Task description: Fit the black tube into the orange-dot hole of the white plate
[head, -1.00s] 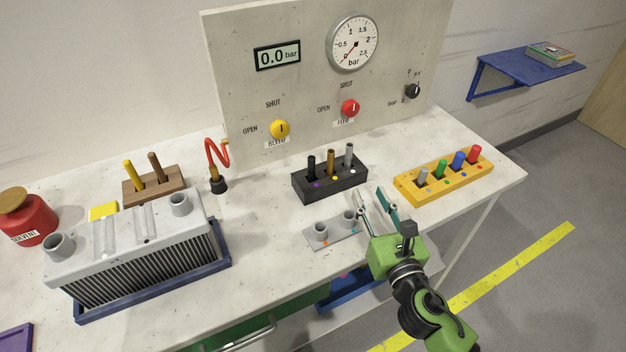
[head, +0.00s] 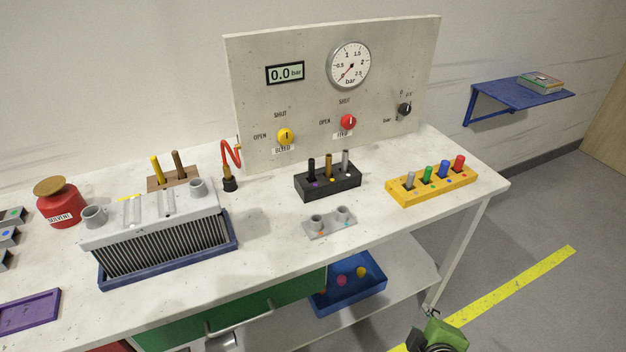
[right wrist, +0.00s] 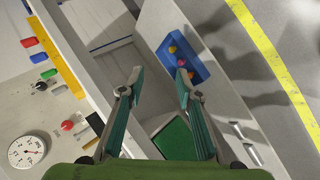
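The black tube (head: 311,169) stands upright in the left slot of a black block (head: 328,191), beside a brown tube and a grey tube. The white plate (head: 331,231), light grey here, lies on the bench in front of that block. It has two raised round sockets; an orange dot is by the left one, a teal dot by the right. My right gripper (right wrist: 161,84) is open and empty in the right wrist view. In the head view only its green body shows at the bottom edge, off the bench's front. My left gripper is not in view.
A yellow block (head: 432,190) with colored pegs stands right of the plate. A finned grey unit (head: 160,228) stands left in a blue tray. An upright gauge panel (head: 260,100) closes the back. A blue bin (head: 347,287) sits below the bench top. Bench around the plate is clear.

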